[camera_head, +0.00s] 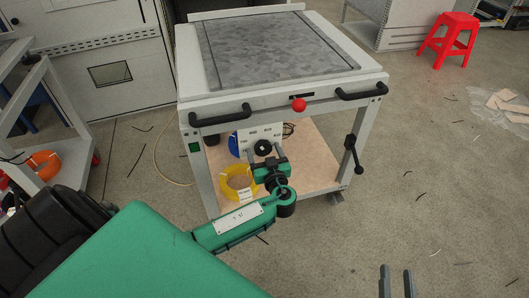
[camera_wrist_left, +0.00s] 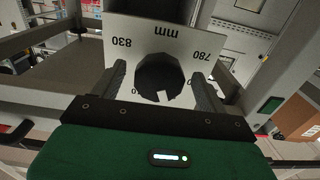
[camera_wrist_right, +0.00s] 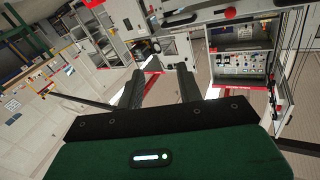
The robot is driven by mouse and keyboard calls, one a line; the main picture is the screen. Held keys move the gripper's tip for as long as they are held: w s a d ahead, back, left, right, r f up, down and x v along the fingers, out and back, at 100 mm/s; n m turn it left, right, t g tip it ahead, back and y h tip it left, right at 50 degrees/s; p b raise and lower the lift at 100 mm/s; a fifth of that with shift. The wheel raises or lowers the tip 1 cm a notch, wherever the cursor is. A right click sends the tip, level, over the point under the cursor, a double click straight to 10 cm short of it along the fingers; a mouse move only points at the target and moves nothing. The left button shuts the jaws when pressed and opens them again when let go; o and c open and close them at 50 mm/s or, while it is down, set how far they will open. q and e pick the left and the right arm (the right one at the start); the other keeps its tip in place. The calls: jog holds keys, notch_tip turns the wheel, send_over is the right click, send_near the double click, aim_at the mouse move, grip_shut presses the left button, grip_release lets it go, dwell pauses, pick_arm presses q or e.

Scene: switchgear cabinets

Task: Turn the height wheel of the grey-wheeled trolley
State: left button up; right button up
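The trolley (camera_head: 280,50) has a grey top, a white frame and two black handles. A white scale plate (camera_head: 246,136) with printed numbers hangs below its front edge. A round black wheel (camera_head: 263,147) sits on this plate; the wheel (camera_wrist_left: 160,76) also shows in the left wrist view, with "830" and "780" beside it. My left gripper (camera_head: 268,163) is at the plate. Its fingers (camera_wrist_left: 160,92) stand apart on either side of the wheel, with gaps visible; contact is not visible. My right gripper (camera_head: 397,282) is open and empty, low over the floor at right.
A red knob (camera_head: 299,104) sits on the trolley's front edge and a black crank (camera_head: 354,155) on its right leg. Yellow coiled cable (camera_head: 238,184) lies on the lower shelf. Another rack (camera_head: 50,130) stands left, a red stool (camera_head: 449,40) back right. Floor at right is mostly clear.

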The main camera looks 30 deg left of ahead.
pick_arm(q)
jog(key=c, duration=0.9)
jog(key=shift+m, duration=0.3)
pick_arm(e)
jog(key=shift+f, duration=0.15)
pick_arm(q)
jog(key=shift+m, duration=0.9)
jog(key=m+p, duration=0.1)
jog(key=m, duration=0.3)
jog(key=shift+r, duration=0.15)
jog(key=shift+m+p, duration=0.65)
jog(key=shift+m, duration=0.75)
pick_arm(e)
jog(key=s+f+g+h, duration=0.1)
jog(key=s+f+g, duration=0.2)
jog(key=f, duration=0.3)
jog(key=shift+s+g, duration=0.15)
jog(key=shift+g, duration=0.75)
jog(key=shift+d, duration=0.1)
